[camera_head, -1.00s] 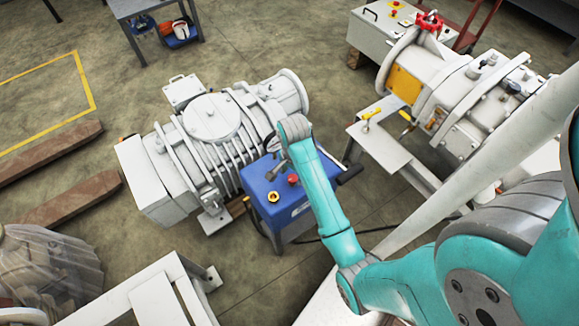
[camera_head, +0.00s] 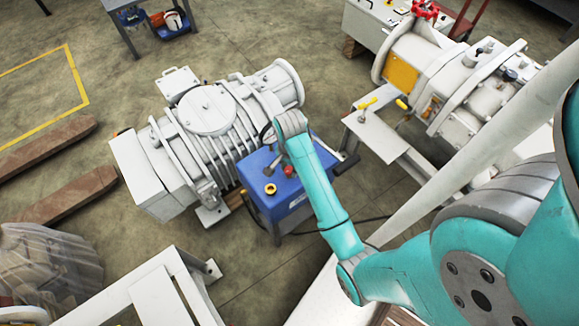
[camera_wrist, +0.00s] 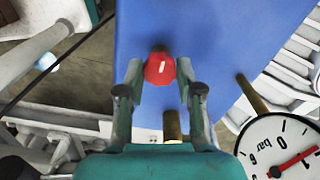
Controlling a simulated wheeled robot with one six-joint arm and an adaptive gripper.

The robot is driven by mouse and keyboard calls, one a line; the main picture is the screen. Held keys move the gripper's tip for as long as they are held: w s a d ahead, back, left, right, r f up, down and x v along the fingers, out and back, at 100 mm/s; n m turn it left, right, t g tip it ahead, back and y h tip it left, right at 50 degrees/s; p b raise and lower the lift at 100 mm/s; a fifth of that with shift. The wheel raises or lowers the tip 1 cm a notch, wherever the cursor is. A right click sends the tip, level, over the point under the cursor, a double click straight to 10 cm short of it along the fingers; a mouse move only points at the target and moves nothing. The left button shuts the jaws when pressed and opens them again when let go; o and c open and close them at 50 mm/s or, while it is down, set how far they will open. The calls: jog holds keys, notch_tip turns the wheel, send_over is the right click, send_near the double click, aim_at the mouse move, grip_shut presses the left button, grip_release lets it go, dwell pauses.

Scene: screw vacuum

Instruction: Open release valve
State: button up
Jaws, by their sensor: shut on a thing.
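In the wrist view a red faceted knob (camera_wrist: 160,67) with a short white mark stands in front of a blue panel (camera_wrist: 215,35). I take it for the release valve. My gripper (camera_wrist: 160,80) has one finger against each side of the knob and is shut on it. Below the knob a brass fitting (camera_wrist: 171,126) shows between the fingers. In the head view the blue box (camera_head: 262,175) stands beside the grey ribbed pump, and my wrist is at its far edge. My fingers and the held knob are mostly hidden there.
A pressure gauge (camera_wrist: 280,146) marked "bar" sits close to my right finger. A red button (camera_head: 289,171) and a yellow-ringed black knob (camera_head: 270,189) are on the blue box. The grey pump (camera_head: 207,108) is close on the left.

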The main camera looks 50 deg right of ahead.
jog(key=shift+n, duration=0.3)
jog(key=n, duration=0.8)
jog(key=shift+n, duration=0.3)
jog(key=n, duration=0.9)
dwell(0.4)
jog(key=o, duration=1.2)
jog(key=shift+c, duration=0.2)
